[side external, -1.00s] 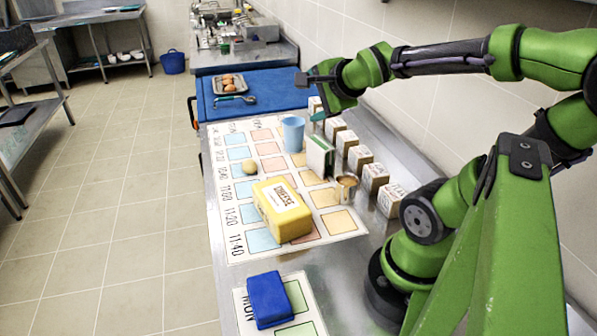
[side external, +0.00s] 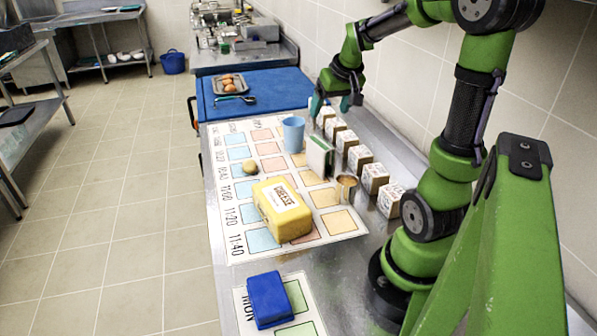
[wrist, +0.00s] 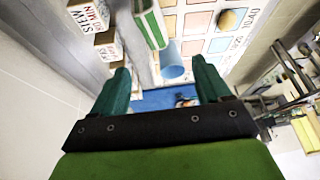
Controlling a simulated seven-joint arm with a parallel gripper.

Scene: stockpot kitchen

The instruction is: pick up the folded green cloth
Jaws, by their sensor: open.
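A green and white flat piece (side external: 320,157), the only thing here that resembles a folded green cloth, stands on edge on the chart beside the blue cup (side external: 293,133). It also shows at the top of the wrist view (wrist: 151,22), beyond my fingers and cut off by the frame. My gripper (side external: 332,104) is open and empty, with its fingers pointing down near the far end of the lettered blocks (side external: 359,158). It is behind the green and white piece and apart from it. In the wrist view the two teal fingers of my gripper (wrist: 162,86) are spread wide.
A yellow cheese block (side external: 283,210) and a small round yellowish thing (side external: 251,165) lie on the chart. A metal cup (side external: 346,187) stands near the blocks. A blue mat (side external: 285,88) holds an egg tray (side external: 229,84). The tiled wall is close on the right.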

